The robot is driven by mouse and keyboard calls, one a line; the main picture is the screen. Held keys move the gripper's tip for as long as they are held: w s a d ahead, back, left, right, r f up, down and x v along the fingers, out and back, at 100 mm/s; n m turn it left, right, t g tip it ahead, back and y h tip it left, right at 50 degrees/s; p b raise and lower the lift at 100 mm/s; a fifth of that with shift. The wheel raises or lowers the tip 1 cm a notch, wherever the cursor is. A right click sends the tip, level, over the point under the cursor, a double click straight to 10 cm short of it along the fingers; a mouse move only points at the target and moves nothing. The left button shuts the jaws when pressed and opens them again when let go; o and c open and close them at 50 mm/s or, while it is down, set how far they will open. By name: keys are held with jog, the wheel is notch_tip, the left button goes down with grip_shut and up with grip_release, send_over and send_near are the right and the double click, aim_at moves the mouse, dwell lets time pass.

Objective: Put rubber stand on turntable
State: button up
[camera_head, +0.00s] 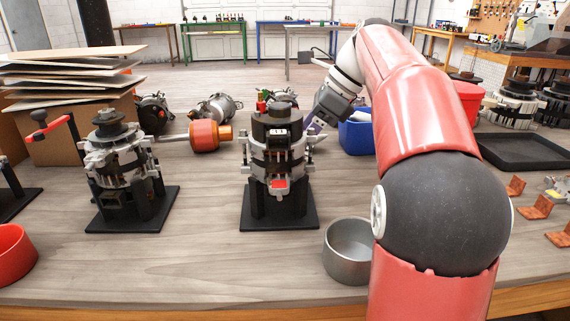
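I cannot tell for sure which thing is the rubber stand. One alternator (279,155) is upright on a black stand with a square base (300,219) in the middle of the bench. Another alternator (117,160) is on a similar black stand (112,221) to its left. I cannot clearly make out a turntable. My gripper (318,122) is just right of and seemingly behind the middle alternator's upper part, pointing down and left. Its fingertips are small and partly hidden, so I cannot tell whether it is open or holds something.
A grey metal bowl (349,251) stands at the front beside my arm. A red bowl (12,254) is at the left edge. A blue bin (356,136) and a black tray (525,151) lie further right. Cardboard sheets (70,75) are stacked at back left. The front middle is clear.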

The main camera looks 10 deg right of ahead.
jog(key=b+x, duration=0.1)
jog(key=x, duration=0.3)
jog(key=b+x, duration=0.1)
jog(key=x, duration=0.3)
jog(key=shift+a+r, duration=0.2)
jog(key=c, duration=0.9)
